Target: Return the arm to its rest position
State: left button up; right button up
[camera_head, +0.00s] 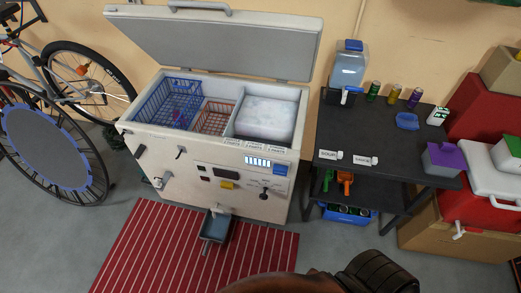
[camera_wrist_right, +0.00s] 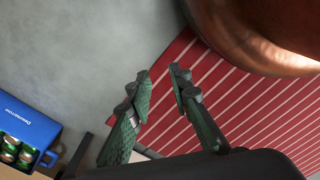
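My right gripper (camera_wrist_right: 160,72) shows in the right wrist view. Its two green ridged fingers stand apart with nothing between them. They are over the grey floor and the edge of the red striped mat (camera_wrist_right: 215,92). In the head view, a brown rounded part and a dark ribbed part at the bottom edge look like parts of my own arm, with no gripper fingers visible there. My left gripper is in neither view.
An open chest freezer (camera_head: 205,165) with wire baskets stands behind the mat. A dark table (camera_head: 395,140) with bottles and cans is right of it, a blue crate (camera_wrist_right: 25,130) of cans beneath. A bicycle (camera_head: 85,75) is left; coolers and boxes (camera_head: 455,235) stand right.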

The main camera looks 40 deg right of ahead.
pick_arm(q)
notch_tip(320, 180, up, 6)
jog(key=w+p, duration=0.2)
jog(key=p, duration=0.4)
pick_arm(e)
jog(key=s+d+f, duration=0.1)
jog(key=s+f, duration=0.2)
jog(key=s, duration=0.3)
jog(key=s+d+f, duration=0.1)
jog(key=s+f, duration=0.2)
jog(key=s, duration=0.4)
jog(key=shift+d+f+n, duration=0.15)
jog(key=shift+f+n, duration=0.25)
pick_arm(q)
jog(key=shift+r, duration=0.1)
